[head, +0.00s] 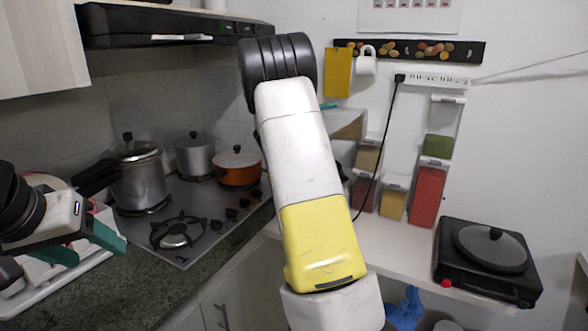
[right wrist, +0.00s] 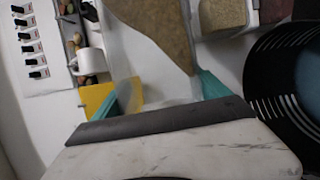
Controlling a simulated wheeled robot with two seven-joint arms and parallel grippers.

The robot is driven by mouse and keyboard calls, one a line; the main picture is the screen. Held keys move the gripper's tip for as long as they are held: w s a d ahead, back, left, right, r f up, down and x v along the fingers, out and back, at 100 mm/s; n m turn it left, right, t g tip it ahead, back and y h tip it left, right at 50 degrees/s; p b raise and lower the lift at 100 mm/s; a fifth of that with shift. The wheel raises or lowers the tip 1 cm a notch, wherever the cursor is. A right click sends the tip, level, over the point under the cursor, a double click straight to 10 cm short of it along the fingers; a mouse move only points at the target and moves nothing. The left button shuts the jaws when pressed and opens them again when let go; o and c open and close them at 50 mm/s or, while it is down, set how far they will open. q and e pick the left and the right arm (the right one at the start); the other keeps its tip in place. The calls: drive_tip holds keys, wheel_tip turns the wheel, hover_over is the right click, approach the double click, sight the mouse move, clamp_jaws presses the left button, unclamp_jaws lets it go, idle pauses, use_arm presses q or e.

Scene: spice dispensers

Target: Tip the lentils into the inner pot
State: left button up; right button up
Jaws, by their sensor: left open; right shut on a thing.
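My right gripper (right wrist: 160,95) is shut on a clear dispenser with brown lentil-like contents (right wrist: 165,28), held tilted between its teal fingertips. In the head view, the tilted dispenser (head: 348,125) shows partly behind my right arm, in front of the wall shelf units. One teal tip shows there; the rest of the gripper is hidden. My left gripper (head: 92,246) is open and empty at the left, over the counter near a white rack. I cannot tell which vessel is the inner pot.
A pressure cooker (head: 138,178), a silver pot (head: 196,157) and an orange pot (head: 237,171) stand on the stove. Wall dispensers, including a red one (head: 428,195), hang behind the white counter. A black appliance (head: 452,282) with a lid (head: 492,250) sits at its right.

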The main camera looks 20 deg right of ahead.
drive_tip(key=shift+w+a+f+n+t+h, duration=0.15)
drive_tip(key=shift+w+a+f+n+h, duration=0.1)
drive_tip(key=shift+f+n, duration=0.3)
drive_tip(key=shift+w+a+f+n+t+h, duration=0.2)
drive_tip(key=shift+f+n, duration=0.15)
drive_tip(key=shift+n, duration=0.4)
idle(0.6)
drive_tip(key=shift+w+a+f+n+t, duration=0.15)
drive_tip(key=shift+f+n, duration=0.35)
drive_tip(key=shift+f, duration=0.25)
drive_tip(key=shift+w+a+f+n+t, duration=0.1)
drive_tip(key=shift+w+f+n, duration=0.05)
drive_tip(key=shift+f+n, duration=0.45)
drive_tip(key=shift+w+a+r+n+t+h, duration=0.15)
drive_tip(key=shift+w+a+r+n+t, duration=0.1)
drive_tip(key=shift+r+n, duration=0.35)
drive_tip(key=shift+w+a+r+n+t+h, duration=0.1)
drive_tip(key=shift+r+n+t+h, duration=0.2)
drive_tip(key=shift+n, duration=0.35)
drive_tip(key=shift+w+a+r+n+t, duration=0.15)
drive_tip(key=shift+w+a+r+n, duration=0.05)
drive_tip(key=shift+r+n, duration=0.4)
idle(1.5)
